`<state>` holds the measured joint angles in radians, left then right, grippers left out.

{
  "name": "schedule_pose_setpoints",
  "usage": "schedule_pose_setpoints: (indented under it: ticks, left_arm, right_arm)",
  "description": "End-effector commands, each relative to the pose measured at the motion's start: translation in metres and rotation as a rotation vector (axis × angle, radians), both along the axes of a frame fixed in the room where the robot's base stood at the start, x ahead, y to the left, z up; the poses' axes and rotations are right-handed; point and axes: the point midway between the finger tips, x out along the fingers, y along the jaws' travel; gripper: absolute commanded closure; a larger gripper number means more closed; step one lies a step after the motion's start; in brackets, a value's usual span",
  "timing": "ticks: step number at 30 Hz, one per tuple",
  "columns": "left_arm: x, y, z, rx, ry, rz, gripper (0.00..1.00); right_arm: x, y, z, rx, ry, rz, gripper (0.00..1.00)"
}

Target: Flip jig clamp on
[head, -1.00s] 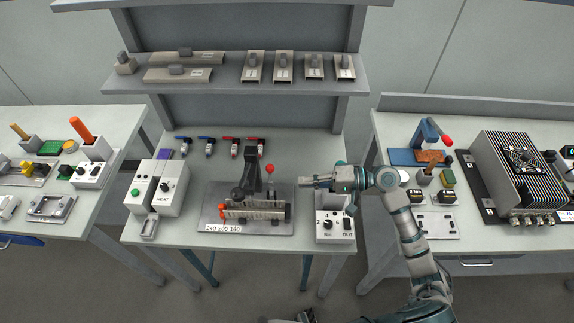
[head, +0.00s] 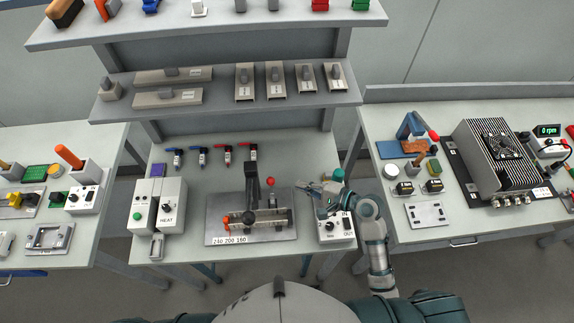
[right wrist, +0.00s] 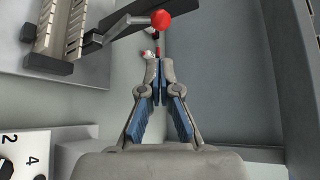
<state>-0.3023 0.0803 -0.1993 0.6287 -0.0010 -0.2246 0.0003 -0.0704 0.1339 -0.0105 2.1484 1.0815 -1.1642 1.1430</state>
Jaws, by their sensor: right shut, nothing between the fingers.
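The jig (head: 214,226) is a grey plate on the middle bench, with a slotted duct piece (head: 276,216) and a black upright arm on it. In the right wrist view the right gripper's fingertips (right wrist: 159,72) meet. My left gripper is not in view.
A control box (head: 337,230) with a knob stands right of the jig, under my right arm. A HEAT box (head: 170,207) stands at the left. Several coloured-handled tools (head: 226,154) lie at the back. A shelf (head: 225,98) rises behind. Side benches flank the middle one.

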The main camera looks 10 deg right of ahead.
Motion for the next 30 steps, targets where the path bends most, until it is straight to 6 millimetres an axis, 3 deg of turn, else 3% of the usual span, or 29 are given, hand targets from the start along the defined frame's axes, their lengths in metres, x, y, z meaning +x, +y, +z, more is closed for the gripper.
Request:
schedule_pose_setpoints:
  ticks: [13, 24, 30]
  left_arm:
    - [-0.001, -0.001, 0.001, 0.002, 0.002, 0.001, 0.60]
    - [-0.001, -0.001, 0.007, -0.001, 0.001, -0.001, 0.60]
    - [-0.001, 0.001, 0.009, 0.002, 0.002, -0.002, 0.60]
  right_arm:
    - [0.002, 0.000, -0.003, 0.004, 0.009, -0.009, 1.00]
    - [0.034, 0.054, -0.018, 0.000, 0.008, -0.008, 1.00]
    - [0.049, 0.072, -0.028, 0.002, 0.009, -0.007, 1.00]
